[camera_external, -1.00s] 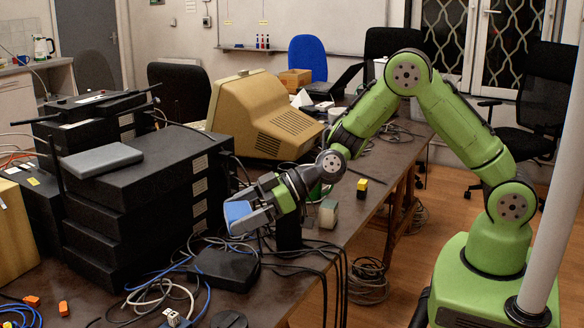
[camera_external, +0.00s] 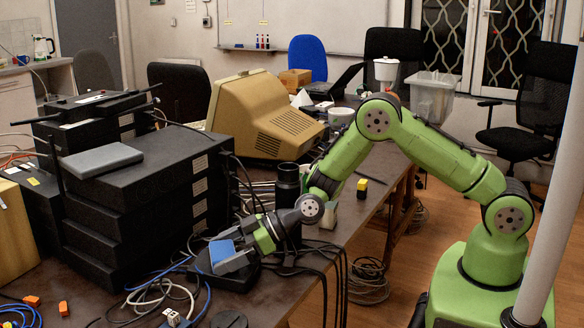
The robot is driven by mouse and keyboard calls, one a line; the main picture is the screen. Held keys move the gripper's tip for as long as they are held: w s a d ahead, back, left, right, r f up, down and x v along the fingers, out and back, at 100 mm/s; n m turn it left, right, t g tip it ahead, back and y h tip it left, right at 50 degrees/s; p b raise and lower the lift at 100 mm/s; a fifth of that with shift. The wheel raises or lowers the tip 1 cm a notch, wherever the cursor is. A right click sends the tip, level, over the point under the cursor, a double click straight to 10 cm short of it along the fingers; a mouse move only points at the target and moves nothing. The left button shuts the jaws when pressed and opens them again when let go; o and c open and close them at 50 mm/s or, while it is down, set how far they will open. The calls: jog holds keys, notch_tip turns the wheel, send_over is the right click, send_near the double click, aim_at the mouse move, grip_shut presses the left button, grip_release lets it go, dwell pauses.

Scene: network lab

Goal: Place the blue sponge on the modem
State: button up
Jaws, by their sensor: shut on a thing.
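My gripper (camera_external: 233,262) is shut on the blue sponge (camera_external: 221,250), and grey fingers show along its near side. The modem looks to be the flat black box (camera_external: 224,282) among cables on the near part of the table. The sponge is over the top of this box, low and close to it. I cannot tell whether the sponge touches the box. Part of the box's top is hidden behind the gripper and sponge.
A tall stack of black equipment (camera_external: 150,200) stands left of the box, with a grey box (camera_external: 100,160) on top. Loose cables (camera_external: 160,295) surround the black box. A dark cylinder (camera_external: 288,190) and a beige monitor (camera_external: 265,120) stand behind my gripper.

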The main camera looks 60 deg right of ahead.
aim_at(232, 249)
jog(key=shift+f, duration=0.2)
jog(key=o, duration=0.8)
jog(key=shift+c, duration=0.2)
jog(key=shift+r, duration=0.25)
jog(key=v, duration=0.7)
jog(key=shift+s+d+r+p, duration=0.1)
jog(key=shift+s+d+p, duration=0.05)
jog(key=shift+p, duration=0.15)
jog(key=shift+r, duration=0.1)
